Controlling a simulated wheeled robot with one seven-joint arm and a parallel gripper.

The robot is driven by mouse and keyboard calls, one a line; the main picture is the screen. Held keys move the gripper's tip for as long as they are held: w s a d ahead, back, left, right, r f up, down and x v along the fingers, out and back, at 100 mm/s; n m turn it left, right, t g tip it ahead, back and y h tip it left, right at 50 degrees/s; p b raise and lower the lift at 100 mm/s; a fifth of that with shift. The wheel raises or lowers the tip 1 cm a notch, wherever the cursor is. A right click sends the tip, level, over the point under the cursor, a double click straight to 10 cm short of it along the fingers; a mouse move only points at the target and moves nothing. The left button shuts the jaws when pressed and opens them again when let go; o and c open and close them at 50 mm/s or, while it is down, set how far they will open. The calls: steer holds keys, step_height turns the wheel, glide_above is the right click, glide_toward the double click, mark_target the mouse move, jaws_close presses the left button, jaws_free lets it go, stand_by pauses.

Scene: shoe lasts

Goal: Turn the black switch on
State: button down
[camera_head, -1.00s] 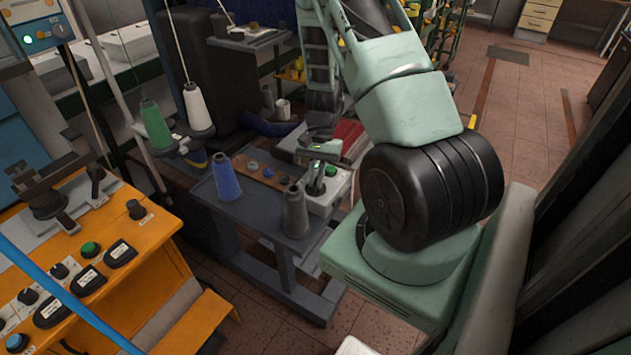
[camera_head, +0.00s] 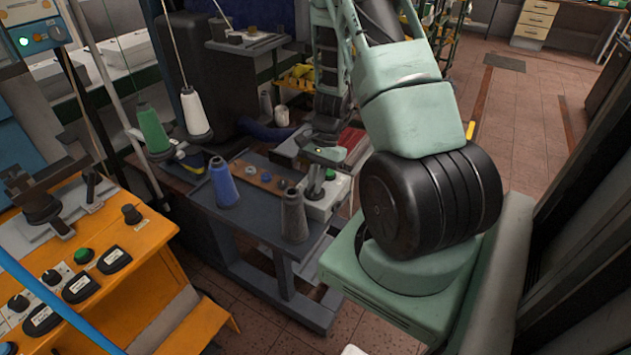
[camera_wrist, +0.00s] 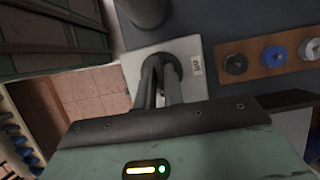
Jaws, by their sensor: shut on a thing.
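The black switch (camera_wrist: 174,64) sits on a white-grey box, partly hidden behind my fingers. My gripper (camera_wrist: 160,72) is shut on it, its two dark fingers close together at the tips. A small label with dark lettering, perhaps "Off", is beside the switch in the wrist view. My gripper (camera_head: 315,187) reaches down onto the box there, and the switch itself is too small and covered to make out.
A grey cone (camera_head: 294,216) stands close beside the box, and a blue thread cone (camera_head: 223,184) is farther left. An orange control panel (camera_head: 130,275) is at left. Tiled floor is open at right.

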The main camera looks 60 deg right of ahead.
steer(key=shift+d, duration=0.1)
steer(key=c, duration=1.5)
jaws_free()
steer(key=shift+r, duration=0.1)
steer(key=b+v, duration=0.2)
steer(key=v, duration=1.5)
steer(key=shift+r, duration=0.2)
